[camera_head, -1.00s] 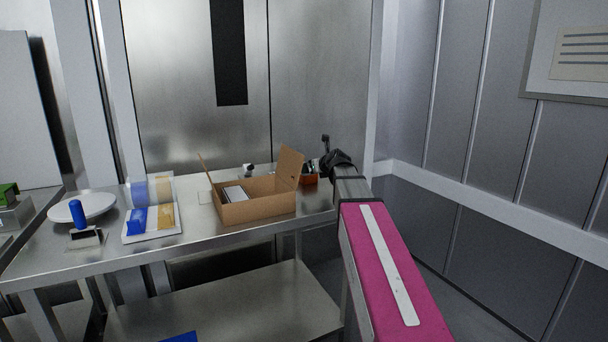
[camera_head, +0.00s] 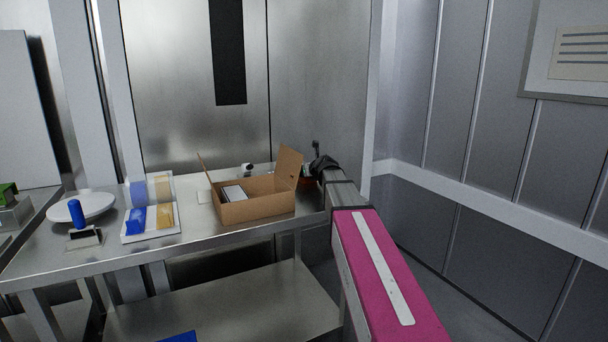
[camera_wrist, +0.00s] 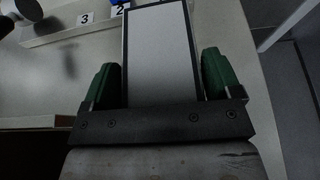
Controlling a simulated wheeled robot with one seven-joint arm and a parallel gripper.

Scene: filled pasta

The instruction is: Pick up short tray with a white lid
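A flat rectangular object with a pale grey-white top and dark edges (camera_wrist: 160,52), seemingly the short tray with the white lid, lies between my gripper's fingers in the wrist view. My gripper (camera_wrist: 161,82) has its two green fingers spread, one along each long side of it.
An open cardboard box (camera_head: 258,208) with a white-topped item (camera_head: 234,193) inside stands just left of my gripper. The metal table (camera_head: 60,258) also holds blue and yellow packs in white trays (camera_head: 152,238) and a round white plate (camera_head: 95,207). A wall stands at right.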

